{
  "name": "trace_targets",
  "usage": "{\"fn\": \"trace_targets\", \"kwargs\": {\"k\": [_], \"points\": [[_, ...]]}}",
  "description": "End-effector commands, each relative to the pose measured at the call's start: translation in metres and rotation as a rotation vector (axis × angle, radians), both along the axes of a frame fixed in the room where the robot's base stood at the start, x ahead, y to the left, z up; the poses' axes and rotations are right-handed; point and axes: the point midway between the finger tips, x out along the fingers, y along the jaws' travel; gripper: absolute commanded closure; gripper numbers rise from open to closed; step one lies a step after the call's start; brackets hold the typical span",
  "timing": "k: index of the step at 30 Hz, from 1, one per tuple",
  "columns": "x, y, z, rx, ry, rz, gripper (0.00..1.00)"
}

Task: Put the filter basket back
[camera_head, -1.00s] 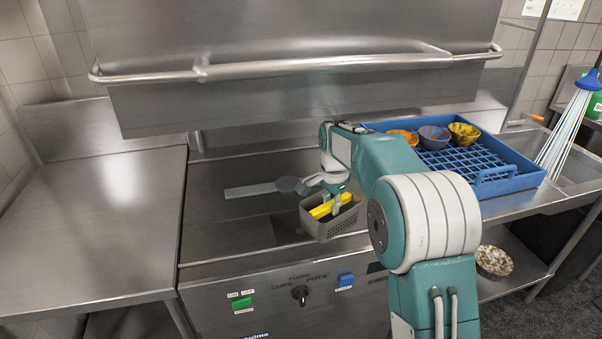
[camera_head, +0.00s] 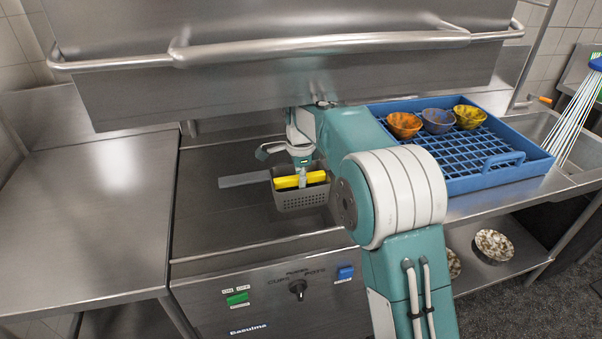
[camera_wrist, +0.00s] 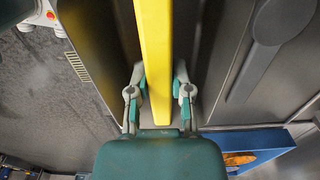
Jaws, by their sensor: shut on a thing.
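The grey perforated filter basket (camera_head: 300,198) with its yellow handle bar (camera_head: 288,182) is over the steel bed of the dishwasher (camera_head: 215,225), in the middle of the head view. My gripper (camera_head: 302,178) is above it and shut on the yellow bar. In the wrist view the yellow bar (camera_wrist: 155,50) runs between the two fingers of my gripper (camera_wrist: 160,85). The basket looks level. I cannot tell whether its bottom is above the bed or partly in an opening, since its underside is hidden.
A flat grey wash arm (camera_head: 243,180) lies just behind and left of the basket; it also shows in the wrist view (camera_wrist: 262,45). The raised steel hood (camera_head: 290,75) hangs above. A blue rack (camera_head: 470,182) with three bowls is at right. The left counter (camera_head: 85,215) is clear.

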Motion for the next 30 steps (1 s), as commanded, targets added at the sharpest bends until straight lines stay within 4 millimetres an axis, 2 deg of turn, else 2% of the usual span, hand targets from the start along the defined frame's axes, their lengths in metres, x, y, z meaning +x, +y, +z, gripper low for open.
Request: {"fn": "trace_targets", "kwargs": {"k": [30], "points": [[0.0, -0.001, -0.087, 0.0, -0.001, 0.001, 1.0]]}}
